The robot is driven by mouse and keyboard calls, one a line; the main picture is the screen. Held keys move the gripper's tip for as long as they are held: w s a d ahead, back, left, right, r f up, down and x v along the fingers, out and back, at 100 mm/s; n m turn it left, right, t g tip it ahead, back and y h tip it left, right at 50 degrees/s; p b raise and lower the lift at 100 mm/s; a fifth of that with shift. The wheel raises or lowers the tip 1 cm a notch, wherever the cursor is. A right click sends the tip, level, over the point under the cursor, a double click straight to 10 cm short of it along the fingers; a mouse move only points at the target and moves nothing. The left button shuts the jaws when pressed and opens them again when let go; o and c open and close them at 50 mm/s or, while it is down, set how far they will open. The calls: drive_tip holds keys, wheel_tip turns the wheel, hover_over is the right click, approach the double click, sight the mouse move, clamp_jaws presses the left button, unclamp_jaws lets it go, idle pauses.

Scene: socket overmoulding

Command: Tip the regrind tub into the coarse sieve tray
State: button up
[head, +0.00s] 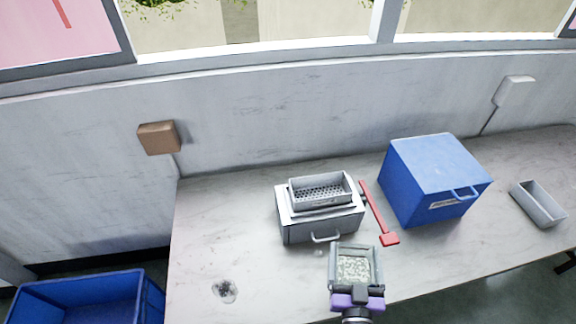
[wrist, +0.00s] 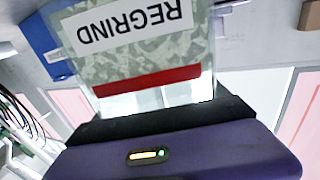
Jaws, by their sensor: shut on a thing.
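The regrind tub (head: 356,268) is a clear, square-mouthed tub filled with pale granules, seen in the head view near the front of the bench. In the wrist view the tub (wrist: 140,45) shows its REGRIND label, upside down, and a red band. My purple gripper (head: 357,296) is shut on the tub's near side. The coarse sieve tray (head: 321,199) is a grey tray with a perforated floor. It sits on top of a grey box with a handle, behind and left of the tub. The tub is apart from the tray.
A red bar-like tool (head: 378,213) lies right of the sieve box. A blue box (head: 433,172) with a handle and an empty grey tray (head: 538,204) stand farther right. A blue crate (head: 80,298) is at lower left.

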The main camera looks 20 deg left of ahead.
drive_tip(key=a+r+n+g+y+p, duration=0.1)
drive_tip(key=a+r+y, duration=0.1)
drive_tip(key=a, duration=0.8)
drive_tip(key=a+r+n+g+y+p, duration=0.1)
drive_tip(key=a+r+n+y, duration=0.1)
drive_tip(key=a, duration=0.8)
drive_tip(key=shift+a+r+y+p, duration=0.15)
drive_tip(key=shift+a+y+p, duration=0.15)
drive_tip(key=shift+a+y, duration=0.1)
